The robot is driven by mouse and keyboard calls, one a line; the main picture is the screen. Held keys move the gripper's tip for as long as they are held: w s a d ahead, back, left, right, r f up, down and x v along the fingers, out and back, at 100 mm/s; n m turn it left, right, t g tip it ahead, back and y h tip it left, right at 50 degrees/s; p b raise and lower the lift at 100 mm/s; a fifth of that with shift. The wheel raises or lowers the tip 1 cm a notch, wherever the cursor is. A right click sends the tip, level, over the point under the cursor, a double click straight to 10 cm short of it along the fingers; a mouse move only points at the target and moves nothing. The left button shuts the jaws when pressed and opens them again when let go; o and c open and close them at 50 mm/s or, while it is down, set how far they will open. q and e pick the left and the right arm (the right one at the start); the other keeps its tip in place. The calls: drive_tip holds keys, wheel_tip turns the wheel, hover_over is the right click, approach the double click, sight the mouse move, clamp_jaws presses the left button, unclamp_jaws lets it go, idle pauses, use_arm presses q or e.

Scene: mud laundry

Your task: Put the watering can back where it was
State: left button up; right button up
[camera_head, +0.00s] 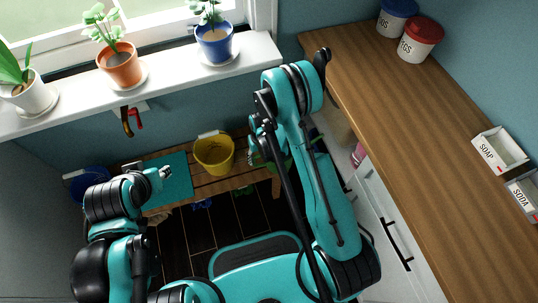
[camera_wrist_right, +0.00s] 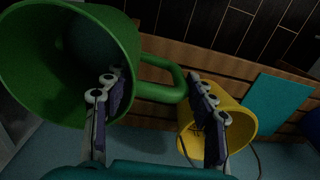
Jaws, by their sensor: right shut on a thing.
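The green watering can (camera_wrist_right: 125,40) fills the left of the right wrist view, with its wide round opening towards the camera. Its handle (camera_wrist_right: 160,92) runs between the fingers of my right gripper (camera_wrist_right: 152,86), which is shut on it. In the head view the can (camera_head: 256,160) shows only in part beside my right arm, near the right end of the slatted bench, and the arm hides most of it. I cannot tell whether it touches the bench. My left gripper (camera_head: 164,173) is over the teal mat (camera_head: 172,190), its jaws too small to read.
A yellow bucket (camera_head: 213,155) stands on the slatted bench (camera_head: 240,160), close to the can. A blue bucket (camera_head: 88,180) is at the left. Potted plants line the windowsill (camera_head: 170,80) above a tap (camera_head: 132,120). A wooden counter (camera_head: 400,140) is on the right.

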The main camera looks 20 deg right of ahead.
drive_tip(key=w+a+f+b, duration=0.4)
drive_tip(key=w+f, duration=0.6)
drive_tip(key=shift+w+f, duration=0.3)
drive_tip(key=shift+f, duration=0.15)
drive_tip(key=o, duration=1.5)
drive_tip(key=shift+c, duration=0.2)
